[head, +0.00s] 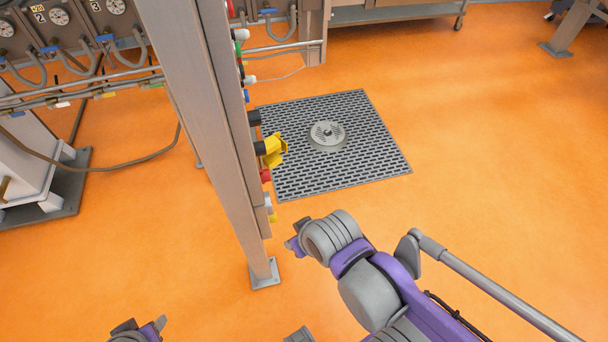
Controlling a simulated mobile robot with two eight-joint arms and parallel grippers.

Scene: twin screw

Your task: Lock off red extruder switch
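A row of coloured switches and knobs runs down the right edge of a tall grey post, seen edge-on. A red knob (265,176) sits low in the row, and another red one (230,9) shows near the top. I cannot tell which is the extruder switch. A yellow lock-like piece (274,150) sticks out just above the lower red knob. My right gripper (294,243) is right of the post, below the switches and apart from them; its fingers are mostly hidden by its wrist. My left gripper (140,330) is at the bottom edge, partly cut off, far from the switches.
The grey post (215,130) stands on a foot plate on the orange floor. Behind it is a floor grate (365,150) with a round drain cover (327,135). Gauges, pipes and hoses (75,55) fill the upper left.

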